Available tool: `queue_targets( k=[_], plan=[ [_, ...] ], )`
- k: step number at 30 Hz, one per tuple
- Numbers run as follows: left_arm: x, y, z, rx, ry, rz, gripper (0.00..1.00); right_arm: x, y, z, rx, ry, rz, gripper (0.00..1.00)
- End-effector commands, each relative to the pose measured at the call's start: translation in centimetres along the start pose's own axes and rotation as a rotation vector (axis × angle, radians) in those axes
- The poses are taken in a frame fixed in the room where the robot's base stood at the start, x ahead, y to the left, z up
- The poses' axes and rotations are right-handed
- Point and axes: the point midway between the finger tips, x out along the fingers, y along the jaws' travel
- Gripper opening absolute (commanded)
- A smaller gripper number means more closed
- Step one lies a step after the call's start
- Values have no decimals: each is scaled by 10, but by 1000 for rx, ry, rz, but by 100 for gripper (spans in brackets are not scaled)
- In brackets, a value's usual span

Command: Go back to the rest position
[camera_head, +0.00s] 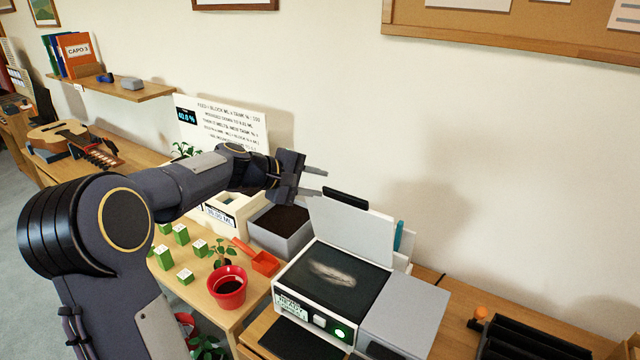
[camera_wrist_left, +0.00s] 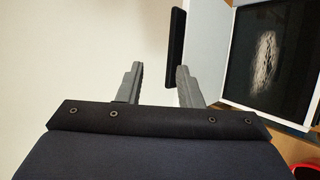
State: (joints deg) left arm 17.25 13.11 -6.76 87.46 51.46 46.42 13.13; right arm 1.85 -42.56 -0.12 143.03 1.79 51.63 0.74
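My left gripper (camera_head: 318,181) is stretched out over the workbench, in front of the wall and above the grey soil box. Its two fingers stand apart with nothing between them. The left wrist view shows the same open left gripper (camera_wrist_left: 158,85), with pale wall behind the gap and a black upright object just beyond the right finger. My right gripper is not in either view.
A scanner-like device (camera_head: 330,277) with raised lid (camera_head: 350,229) stands right of the soil box. A black tray (camera_head: 530,342) lies at lower right.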

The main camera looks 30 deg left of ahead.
Motion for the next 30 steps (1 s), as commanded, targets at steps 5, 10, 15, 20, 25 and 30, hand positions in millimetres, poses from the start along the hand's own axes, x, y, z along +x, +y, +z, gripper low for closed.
queue_targets(
  k=[5, 10, 15, 20, 25, 30],
  plan=[
    [0, 0, 0, 0, 0, -1, 33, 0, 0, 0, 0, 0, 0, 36],
    [0, -1, 1, 2, -1, -3, 33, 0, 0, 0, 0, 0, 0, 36],
    [-22, -11, 40, 107, -31, -49, 33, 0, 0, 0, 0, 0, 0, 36],
    [-70, -60, 126, 375, -101, -172, 33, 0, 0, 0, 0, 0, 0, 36],
    [-117, -144, 199, 711, -165, -318, 33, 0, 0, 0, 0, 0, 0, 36],
    [-143, -216, 231, 958, -195, -428, 33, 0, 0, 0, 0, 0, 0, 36]
  ],
)
